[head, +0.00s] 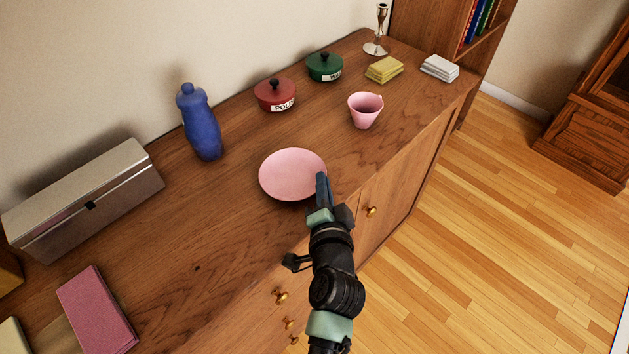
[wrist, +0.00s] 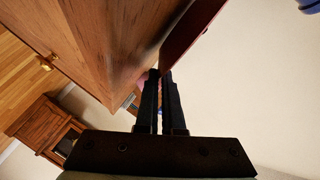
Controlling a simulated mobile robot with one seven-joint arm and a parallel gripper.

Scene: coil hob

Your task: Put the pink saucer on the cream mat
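The pink saucer (head: 288,172) is at the middle of the wooden cabinet top, near its front edge, face up. My gripper (head: 322,188) reaches over the front edge to the saucer's near right rim. In the wrist view the fingers (wrist: 161,78) are close together, with the saucer's edge (wrist: 190,35) running in between their tips, so they look shut on the rim. I cannot tell whether the saucer touches the wood. A cream flat piece (head: 14,337), likely the cream mat, shows at the bottom left corner, mostly cut off by the frame.
A pink flat block (head: 96,310) lies beside the cream piece. A metal box (head: 85,200) and a blue bottle (head: 200,122) stand along the wall. A pink cup (head: 365,109), red pot (head: 275,94) and green pot (head: 325,67) stand farther right. Wood left of the saucer is clear.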

